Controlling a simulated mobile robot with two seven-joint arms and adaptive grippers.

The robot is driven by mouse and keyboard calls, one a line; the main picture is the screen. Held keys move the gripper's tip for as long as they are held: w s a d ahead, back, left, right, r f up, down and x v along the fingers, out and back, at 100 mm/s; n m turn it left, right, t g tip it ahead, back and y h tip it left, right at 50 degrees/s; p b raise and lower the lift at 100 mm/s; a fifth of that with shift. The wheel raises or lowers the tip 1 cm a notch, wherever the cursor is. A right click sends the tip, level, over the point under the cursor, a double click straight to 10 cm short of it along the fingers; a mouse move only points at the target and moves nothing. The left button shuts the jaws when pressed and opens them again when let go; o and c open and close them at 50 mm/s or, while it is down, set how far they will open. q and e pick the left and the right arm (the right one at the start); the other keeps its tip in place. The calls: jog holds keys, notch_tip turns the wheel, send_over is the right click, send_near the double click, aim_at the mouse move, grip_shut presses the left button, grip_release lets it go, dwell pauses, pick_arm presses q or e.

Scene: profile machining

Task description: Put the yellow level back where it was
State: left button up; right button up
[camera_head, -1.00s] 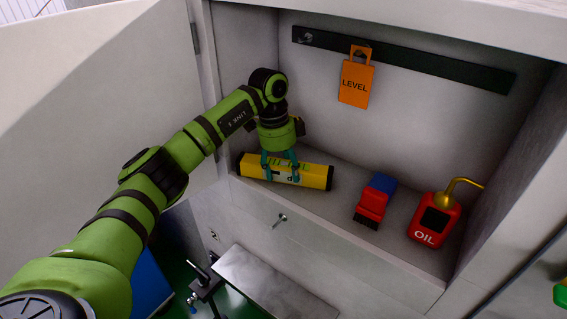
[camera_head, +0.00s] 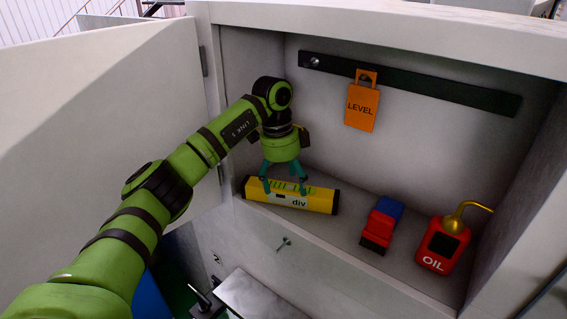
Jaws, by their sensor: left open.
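The yellow level (camera_head: 318,201) lies on the cabinet shelf at the left, long side along the shelf's front edge, with its vial and the letters "div" showing. My left gripper (camera_head: 284,190) points down just over the level's left half. Its teal fingers are open and spread along the level, and I cannot tell whether they touch it. An orange tag marked LEVEL (camera_head: 361,108) hangs on the dark rail (camera_head: 430,88) on the back wall. My right gripper is not in view.
The open cabinet door (camera_head: 100,130) is at the left. A drawer knob (camera_head: 284,243) sits below the shelf.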

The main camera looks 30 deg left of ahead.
aim_at(283, 189)
pick_arm(q)
notch_tip(283, 189, up, 9)
jog(key=a+b, duration=0.1)
jog(key=shift+s+a+b, duration=0.15)
jog(key=shift+s+b, duration=0.05)
jog(key=shift+b, duration=0.1)
dwell(0.4)
